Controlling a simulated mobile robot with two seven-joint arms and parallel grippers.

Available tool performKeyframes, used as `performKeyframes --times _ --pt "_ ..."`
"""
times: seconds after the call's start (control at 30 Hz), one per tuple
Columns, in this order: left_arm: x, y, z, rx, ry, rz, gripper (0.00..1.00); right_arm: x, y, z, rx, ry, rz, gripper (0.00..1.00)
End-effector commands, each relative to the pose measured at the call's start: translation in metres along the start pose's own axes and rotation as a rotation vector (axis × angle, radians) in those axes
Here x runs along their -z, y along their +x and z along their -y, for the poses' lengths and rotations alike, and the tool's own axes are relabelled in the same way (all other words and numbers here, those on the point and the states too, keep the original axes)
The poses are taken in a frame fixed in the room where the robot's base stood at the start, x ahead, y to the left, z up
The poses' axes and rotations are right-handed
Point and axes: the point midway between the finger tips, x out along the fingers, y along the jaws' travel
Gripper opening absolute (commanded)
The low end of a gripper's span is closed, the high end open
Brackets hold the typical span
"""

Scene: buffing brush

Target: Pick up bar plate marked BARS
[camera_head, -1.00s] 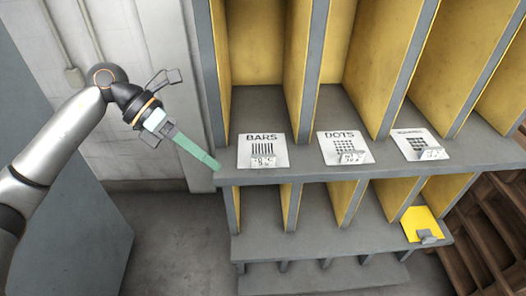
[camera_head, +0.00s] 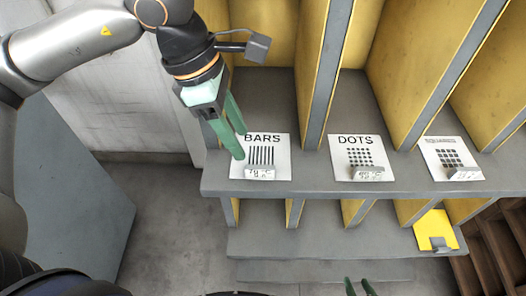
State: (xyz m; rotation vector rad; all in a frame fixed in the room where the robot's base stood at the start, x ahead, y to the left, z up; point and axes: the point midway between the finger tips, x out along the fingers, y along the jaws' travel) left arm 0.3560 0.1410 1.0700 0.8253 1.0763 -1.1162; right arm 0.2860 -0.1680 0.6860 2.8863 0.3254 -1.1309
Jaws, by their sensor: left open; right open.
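The bar plate (camera_head: 278,155) is a white square marked BARS with black vertical bars and a small pale handle (camera_head: 260,174) at its front. It lies on the grey shelf at the left end. My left gripper (camera_head: 240,145) has long green fingers, open, with the tips over or at the plate's left edge; I cannot tell whether they touch it. Part of the plate's left edge is hidden behind a finger. My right gripper (camera_head: 359,287) shows only its green fingertips at the bottom edge, open and apart from the shelf.
The DOTS plate (camera_head: 378,155) and a third patterned plate (camera_head: 450,158) lie to the right on the same grey shelf (camera_head: 318,187). A yellow plate (camera_head: 433,226) sits on the lower shelf. Yellow upright dividers (camera_head: 348,35) stand behind the plates. A grey panel stands at left.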

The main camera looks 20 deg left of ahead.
Motion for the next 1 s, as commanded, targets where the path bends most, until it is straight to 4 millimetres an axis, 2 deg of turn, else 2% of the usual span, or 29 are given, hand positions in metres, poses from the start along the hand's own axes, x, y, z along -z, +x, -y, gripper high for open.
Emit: performKeyframes --times 0.13,0.37,0.7,1.0 --pt "0.000 0.027 0.001 0.004 0.001 -0.001 0.50 0.001 -0.001 0.000 0.000 0.000 0.000 0.44" --pt "-0.001 0.045 0.000 0.002 0.001 0.001 0.50 0.002 -0.002 0.000 0.000 0.000 0.000 0.44" --pt "-0.004 0.090 -0.004 0.002 0.000 0.001 0.50 0.007 -0.007 0.001 0.000 0.000 -0.001 0.44" --pt "-0.004 0.094 -0.004 0.000 0.000 0.002 0.49 0.007 -0.006 0.001 0.000 0.000 -0.001 0.44"
